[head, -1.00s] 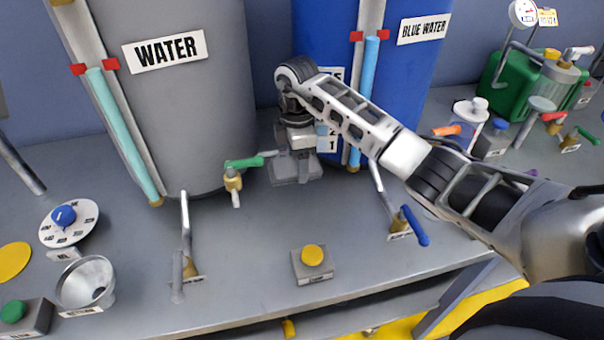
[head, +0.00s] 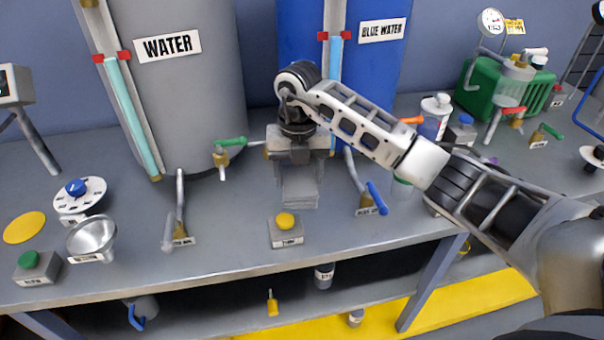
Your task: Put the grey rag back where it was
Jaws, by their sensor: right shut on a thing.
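My right gripper (head: 296,153) is pointing down in front of the blue tank, its arm coming in from the right. It is shut on the grey rag (head: 299,190), a pale grey piece showing below the fingers. The gripper and arm hide the rag's upper part. I cannot tell whether the rag's lower edge touches the bench top. My left gripper is out of view.
The grey water tank (head: 190,100) with its green-handled tap (head: 230,143) is to the left. The blue water tank (head: 370,75) stands behind. A yellow button box (head: 285,232) and a blue-handled tap (head: 374,197) are nearby on the bench (head: 225,255).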

